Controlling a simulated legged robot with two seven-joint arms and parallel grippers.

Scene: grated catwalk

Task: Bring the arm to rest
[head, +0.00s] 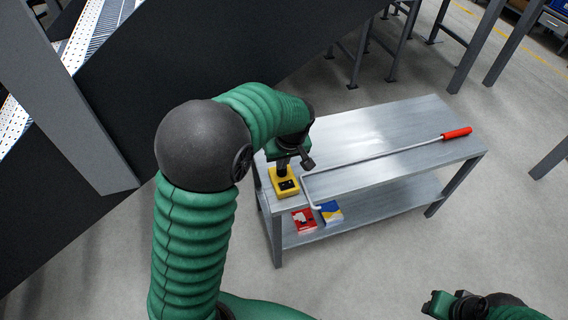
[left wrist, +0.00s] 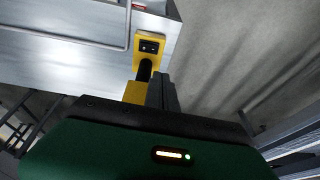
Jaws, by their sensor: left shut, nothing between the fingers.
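My left arm rises in the left of the head view and bends over a metal table (head: 400,128). Its gripper (head: 298,160) is shut and empty, above the table's near left end. A yellow-and-black item (head: 284,190) stands there, just below the gripper; it also shows in the left wrist view (left wrist: 150,36), with a black post and more yellow behind the gripper. In that view the closed dark fingers (left wrist: 163,92) appear beside the post; I cannot tell whether they touch it. My right gripper (head: 455,304) is at the bottom right edge, its jaws unclear.
A long bent metal bar with a red grip (head: 457,133) lies across the tabletop. A red box (head: 304,220) and a blue, yellow and white box (head: 331,212) are on the lower shelf. Dark panels (head: 200,55) stand at left.

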